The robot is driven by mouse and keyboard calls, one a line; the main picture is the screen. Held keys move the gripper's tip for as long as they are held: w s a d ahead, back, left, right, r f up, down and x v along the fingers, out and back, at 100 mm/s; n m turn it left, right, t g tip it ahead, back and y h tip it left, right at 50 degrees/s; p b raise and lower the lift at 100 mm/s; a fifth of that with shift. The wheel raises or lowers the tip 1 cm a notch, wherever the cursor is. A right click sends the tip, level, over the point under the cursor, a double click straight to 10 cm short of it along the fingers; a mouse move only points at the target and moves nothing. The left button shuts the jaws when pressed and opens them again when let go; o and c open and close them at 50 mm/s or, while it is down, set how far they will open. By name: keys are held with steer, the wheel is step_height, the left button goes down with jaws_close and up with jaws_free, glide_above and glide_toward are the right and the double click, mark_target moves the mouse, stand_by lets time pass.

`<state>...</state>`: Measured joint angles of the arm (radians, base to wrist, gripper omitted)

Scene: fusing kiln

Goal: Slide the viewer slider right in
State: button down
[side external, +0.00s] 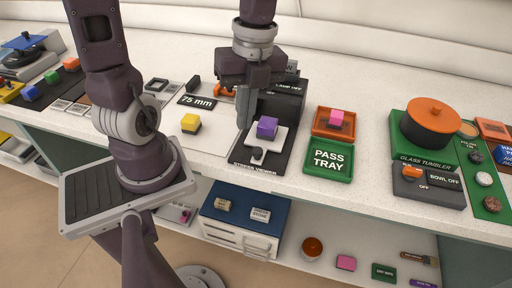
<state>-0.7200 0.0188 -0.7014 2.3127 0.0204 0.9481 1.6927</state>
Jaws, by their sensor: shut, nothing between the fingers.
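The stress viewer (240,169) is a black unit at the middle front of the counter, with its label along the front edge. A white plate (278,135), which looks like its slider, lies on it with a purple block (267,127) on top. A small dark knob (257,154) stands at the plate's front. My gripper (243,124) points down just left of the purple block and plate, fingers shut and empty. I cannot tell whether the fingertips touch the plate. The gripper and wrist hide part of the viewer's rear housing (284,103).
An orange tray with a pink block (336,117) and the green pass tray (328,165) are to the right. A yellow block (190,123) on a white card and a 75 mm plate (198,101) are to the left.

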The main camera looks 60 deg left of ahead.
steer(key=m+h, duration=0.1)
steer(key=m, duration=0.3)
steer(key=m+g+h, duration=0.1)
steer(key=m+h, duration=0.1)
steer(key=m, duration=0.2)
glide_above(256, 166)
steer(key=s, duration=0.1)
steer(key=f, duration=0.7)
steer(key=d+f, duration=0.1)
steer(key=f, duration=0.2)
steer(key=shift+f, duration=0.25)
steer(key=shift+w+a, duration=0.35)
steer(key=shift+a, duration=0.1)
steer(key=shift+w, duration=0.1)
